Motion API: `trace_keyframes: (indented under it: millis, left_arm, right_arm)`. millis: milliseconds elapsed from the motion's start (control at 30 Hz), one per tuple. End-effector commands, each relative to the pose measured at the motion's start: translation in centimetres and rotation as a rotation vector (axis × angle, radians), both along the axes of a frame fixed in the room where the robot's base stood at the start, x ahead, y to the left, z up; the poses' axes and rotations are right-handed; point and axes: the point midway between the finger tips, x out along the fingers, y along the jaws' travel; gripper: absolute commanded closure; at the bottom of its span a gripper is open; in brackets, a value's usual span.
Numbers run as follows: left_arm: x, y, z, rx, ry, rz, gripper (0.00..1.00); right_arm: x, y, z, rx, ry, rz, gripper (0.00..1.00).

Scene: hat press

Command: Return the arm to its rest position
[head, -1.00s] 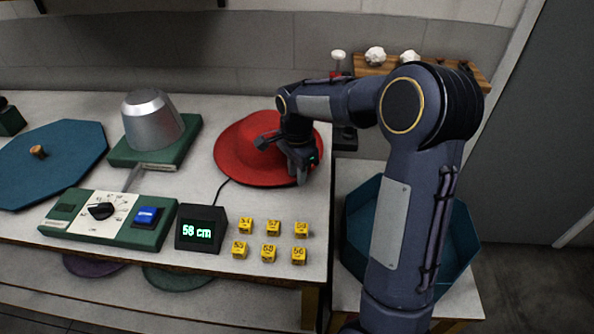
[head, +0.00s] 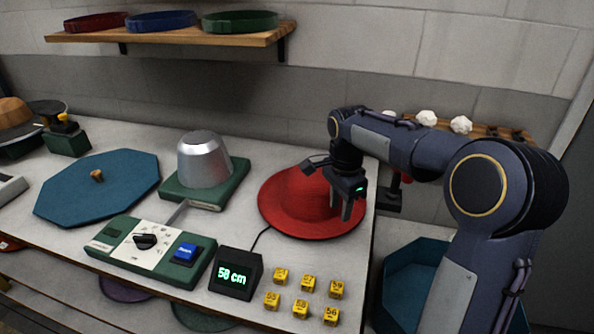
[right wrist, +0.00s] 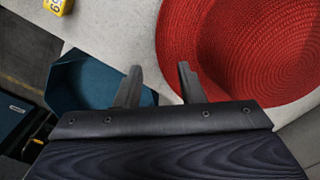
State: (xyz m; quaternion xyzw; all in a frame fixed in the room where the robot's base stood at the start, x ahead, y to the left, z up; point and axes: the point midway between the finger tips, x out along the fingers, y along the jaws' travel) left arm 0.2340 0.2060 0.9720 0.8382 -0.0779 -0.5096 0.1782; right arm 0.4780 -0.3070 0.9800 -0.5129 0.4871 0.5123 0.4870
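My right gripper (head: 342,208) points down over the right side of the red woven hat (head: 285,212), which lies on the white table. In the right wrist view its two fingers (right wrist: 160,82) stand apart with nothing between them. The hat's brim (right wrist: 240,50) fills the upper right there, beyond the fingertips; I see no grip on it. My right arm reaches in from the right, bent at a large elbow. My left gripper is in neither view.
A silver block (head: 205,160) on a green base, a control box (head: 150,255), a display (head: 236,273) and several yellow cubes (head: 308,283) stand on the table. A teal octagonal bin (head: 408,283) stands low at the right, beside my arm. A shelf (head: 180,37) hangs above.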

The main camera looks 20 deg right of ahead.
Motion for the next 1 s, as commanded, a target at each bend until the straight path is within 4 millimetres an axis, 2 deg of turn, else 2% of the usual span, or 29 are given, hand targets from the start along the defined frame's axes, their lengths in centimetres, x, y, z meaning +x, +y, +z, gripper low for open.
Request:
trace_keyframes:
  millis: [167,267,367,400,533,700,800,1000]
  left_arm:
    - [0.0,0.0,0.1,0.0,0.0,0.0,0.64]
    - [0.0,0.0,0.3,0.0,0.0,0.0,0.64]
    - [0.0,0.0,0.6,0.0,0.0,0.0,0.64]
    - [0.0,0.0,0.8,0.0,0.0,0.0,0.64]
    - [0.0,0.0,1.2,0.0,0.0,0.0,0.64]
    - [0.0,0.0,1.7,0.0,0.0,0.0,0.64]
    - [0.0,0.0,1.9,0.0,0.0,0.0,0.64]
    - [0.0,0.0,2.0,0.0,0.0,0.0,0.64]
  right_arm:
    - [-0.6,0.1,0.5,0.012,-0.011,0.027,0.65]
    - [-2.7,0.4,1.7,0.046,-0.053,0.129,0.65]
    - [-6.4,1.3,3.2,0.093,-0.135,0.314,0.65]
    - [-8.2,1.9,3.8,0.107,-0.177,0.405,0.65]
    - [-14.0,4.2,4.5,0.119,-0.332,0.706,0.65]
    - [-20.2,7.4,3.6,0.053,-0.513,1.048,0.65]
    - [-22.5,8.8,2.5,0.0,-0.584,1.189,0.65]
    - [-24.4,10.0,1.3,-0.062,-0.642,1.319,0.65]
